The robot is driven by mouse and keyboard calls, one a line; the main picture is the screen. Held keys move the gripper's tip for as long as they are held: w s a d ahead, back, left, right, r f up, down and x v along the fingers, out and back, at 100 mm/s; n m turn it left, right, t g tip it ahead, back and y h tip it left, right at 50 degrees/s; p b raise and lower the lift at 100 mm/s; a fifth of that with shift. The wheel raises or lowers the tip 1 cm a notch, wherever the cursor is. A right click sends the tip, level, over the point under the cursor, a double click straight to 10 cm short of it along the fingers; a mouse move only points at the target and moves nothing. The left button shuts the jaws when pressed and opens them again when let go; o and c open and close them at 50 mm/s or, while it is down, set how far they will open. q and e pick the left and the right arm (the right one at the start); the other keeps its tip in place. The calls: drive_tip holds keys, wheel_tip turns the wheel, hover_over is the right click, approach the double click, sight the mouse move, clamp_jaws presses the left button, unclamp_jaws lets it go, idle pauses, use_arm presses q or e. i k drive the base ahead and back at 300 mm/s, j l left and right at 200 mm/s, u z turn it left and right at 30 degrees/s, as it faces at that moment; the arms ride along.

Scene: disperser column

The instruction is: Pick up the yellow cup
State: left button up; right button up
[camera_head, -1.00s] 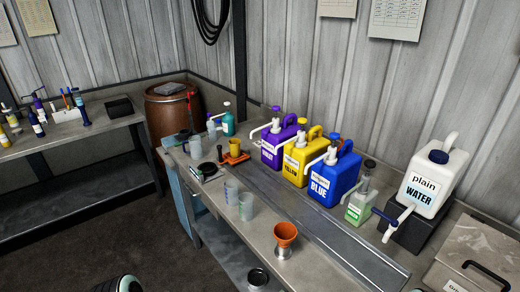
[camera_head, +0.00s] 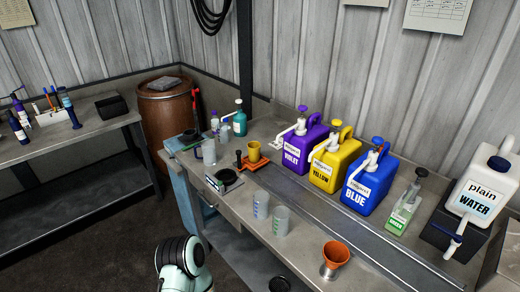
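The yellow cup (camera_head: 254,151) stands upright on a small orange tray (camera_head: 252,165) on the workbench, left of the coloured jugs. No gripper touches it. A white and black link of my arm shows at the bottom edge, left of the bench. Neither of my grippers is in view.
Violet (camera_head: 305,146), yellow (camera_head: 335,164) and blue (camera_head: 368,182) pump jugs stand right of the tray. A small scale (camera_head: 224,180), a clear pitcher (camera_head: 208,152) and two clear beakers (camera_head: 270,212) stand near the cup. An orange funnel (camera_head: 336,254) is at the front edge.

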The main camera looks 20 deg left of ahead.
sight(254, 153)
drive_tip(key=i+j+z, duration=0.15)
drive_tip(key=j, duration=0.9)
drive_tip(key=i+j+z, duration=0.2)
drive_tip(key=j, duration=0.85)
drive_tip(key=k, duration=0.1)
